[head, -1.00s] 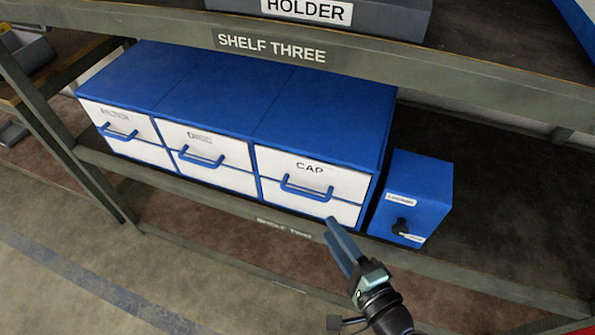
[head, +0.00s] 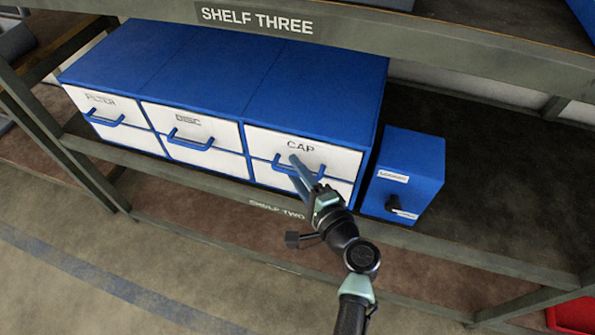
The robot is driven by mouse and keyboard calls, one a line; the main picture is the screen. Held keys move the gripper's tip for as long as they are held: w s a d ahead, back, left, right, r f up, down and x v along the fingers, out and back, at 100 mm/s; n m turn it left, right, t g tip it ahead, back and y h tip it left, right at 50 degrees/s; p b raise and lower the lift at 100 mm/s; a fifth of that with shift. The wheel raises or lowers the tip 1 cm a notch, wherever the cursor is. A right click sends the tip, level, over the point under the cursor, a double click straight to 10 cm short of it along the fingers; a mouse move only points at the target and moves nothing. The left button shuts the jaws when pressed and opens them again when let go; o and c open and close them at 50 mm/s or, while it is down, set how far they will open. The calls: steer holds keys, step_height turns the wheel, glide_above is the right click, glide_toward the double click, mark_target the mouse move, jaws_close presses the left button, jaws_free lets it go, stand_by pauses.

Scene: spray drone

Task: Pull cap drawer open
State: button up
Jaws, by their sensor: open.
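The cap drawer (head: 330,156) is the right one of a row of white drawer fronts in a blue cabinet (head: 330,95). It carries the label CAP and looks closed. Its blue handle (head: 282,164) is partly hidden behind my gripper. My gripper (head: 293,168) is open, with its fingers in front of the handle; I cannot tell whether they touch it or straddle it.
The disc drawer (head: 190,130) and filter drawer (head: 105,103) are to the left, both looking closed. A small blue box (head: 420,165) with a dark knob stands right of the cabinet. The shelf three beam (head: 400,35) runs above.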

jaws_close()
stand_by(1.3)
